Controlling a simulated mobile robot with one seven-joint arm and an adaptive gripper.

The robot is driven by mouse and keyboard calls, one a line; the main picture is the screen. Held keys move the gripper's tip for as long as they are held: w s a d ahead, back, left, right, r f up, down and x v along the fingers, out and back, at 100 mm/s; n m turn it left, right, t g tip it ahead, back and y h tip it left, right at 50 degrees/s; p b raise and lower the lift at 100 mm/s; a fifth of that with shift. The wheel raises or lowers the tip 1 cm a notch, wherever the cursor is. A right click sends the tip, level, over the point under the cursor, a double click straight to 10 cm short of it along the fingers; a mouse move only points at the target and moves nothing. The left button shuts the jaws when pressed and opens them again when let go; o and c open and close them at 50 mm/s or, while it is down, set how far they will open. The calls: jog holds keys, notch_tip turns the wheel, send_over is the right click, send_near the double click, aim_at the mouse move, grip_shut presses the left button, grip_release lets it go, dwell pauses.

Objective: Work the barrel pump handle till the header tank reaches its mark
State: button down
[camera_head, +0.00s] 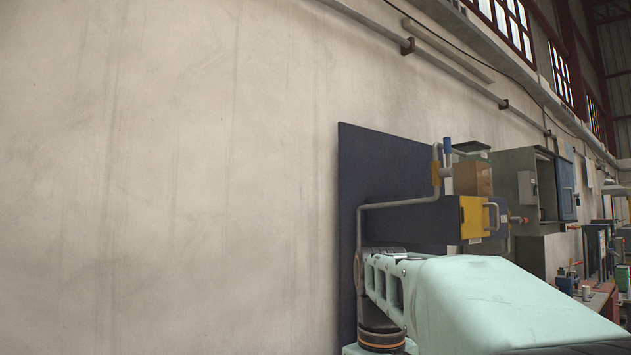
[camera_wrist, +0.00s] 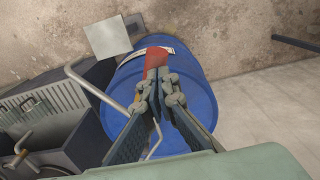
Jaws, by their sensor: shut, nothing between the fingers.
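A blue barrel (camera_wrist: 198,82) fills the middle of the wrist view, seen from above. A red part (camera_wrist: 155,58), possibly the pump handle, shows over the barrel's far edge beside a pale label. My gripper (camera_wrist: 160,84) is shut and empty above the barrel, its tips close in the picture to the red part; contact cannot be told. A bent grey tube (camera_wrist: 96,90) passes left of the fingers. In the head view, a brown-filled, clear-topped box (camera_head: 472,178) may be the header tank; no mark is readable. The barrel is hidden there.
A yellow box (camera_head: 474,217) and an open grey cabinet (camera_head: 525,180) stand right. Dark equipment (camera_wrist: 40,115) crowds the barrel's left; bare floor (camera_wrist: 265,100) lies right.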

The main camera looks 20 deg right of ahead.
notch_tip(320, 180, down, 9)
jog(key=b, duration=0.5)
jog(key=shift+b, duration=0.35)
dwell(0.3)
jog(key=shift+r, duration=0.1)
notch_tip(320, 180, up, 15)
jog(key=p, duration=1.3)
jog(key=shift+f, duration=0.2)
dwell(0.4)
